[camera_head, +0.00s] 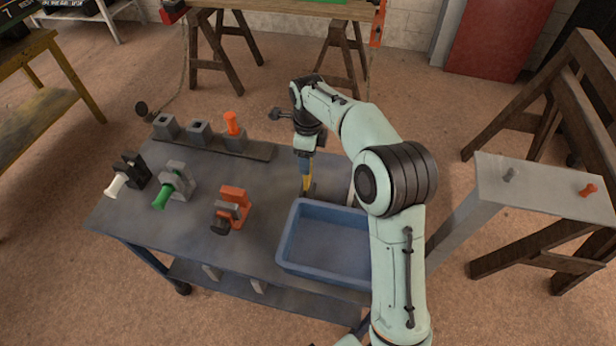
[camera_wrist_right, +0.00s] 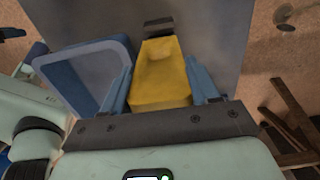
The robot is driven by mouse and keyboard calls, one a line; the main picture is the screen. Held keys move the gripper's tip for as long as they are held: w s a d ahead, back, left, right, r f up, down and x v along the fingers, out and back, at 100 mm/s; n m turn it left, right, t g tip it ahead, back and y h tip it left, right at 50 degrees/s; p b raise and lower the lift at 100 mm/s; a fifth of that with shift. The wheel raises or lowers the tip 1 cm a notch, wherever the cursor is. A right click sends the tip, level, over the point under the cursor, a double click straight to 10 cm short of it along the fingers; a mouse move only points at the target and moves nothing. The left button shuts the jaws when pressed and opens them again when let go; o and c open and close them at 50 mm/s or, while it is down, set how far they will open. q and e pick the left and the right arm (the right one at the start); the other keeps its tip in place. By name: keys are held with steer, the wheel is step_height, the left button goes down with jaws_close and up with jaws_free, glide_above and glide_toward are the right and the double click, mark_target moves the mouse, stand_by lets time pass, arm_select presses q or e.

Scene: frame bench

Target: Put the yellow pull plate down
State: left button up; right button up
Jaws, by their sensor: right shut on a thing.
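My right gripper (camera_head: 306,172) hangs over the grey bench, just behind the blue tray. It is shut on the yellow pull plate (camera_head: 307,185), which points downward between the fingers. In the right wrist view the plate (camera_wrist_right: 160,75) is a yellow block between two blue fingers (camera_wrist_right: 160,90), with a small dark piece (camera_wrist_right: 158,26) at its far end. I cannot tell whether the plate touches the bench top. My left gripper is not in view.
The blue tray (camera_head: 285,262) stands at the bench's front right and looks empty. Left on the bench (camera_head: 150,225) are holders with a white, a green (camera_head: 163,195) and an orange piece (camera_head: 234,205). A rail of sockets (camera_head: 198,133) with an orange peg (camera_head: 232,122) lies behind.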

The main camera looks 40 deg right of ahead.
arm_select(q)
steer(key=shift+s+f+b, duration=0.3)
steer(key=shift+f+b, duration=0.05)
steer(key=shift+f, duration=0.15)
arm_select(e)
step_height(320, 180, down, 7)
steer(key=shift+w+f, duration=0.1)
steer(key=shift+f, duration=0.1)
steer(key=shift+f, duration=0.15)
steer(key=o, duration=1.4)
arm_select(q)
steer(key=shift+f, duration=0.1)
arm_select(e)
step_height(320, 180, up, 12)
steer(key=shift+r+p, duration=0.15)
steer(key=shift+p, duration=0.7)
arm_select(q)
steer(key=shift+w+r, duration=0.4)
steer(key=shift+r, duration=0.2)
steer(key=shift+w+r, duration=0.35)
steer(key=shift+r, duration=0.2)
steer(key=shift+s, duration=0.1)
arm_select(e)
steer(key=shift+a, duration=0.1)
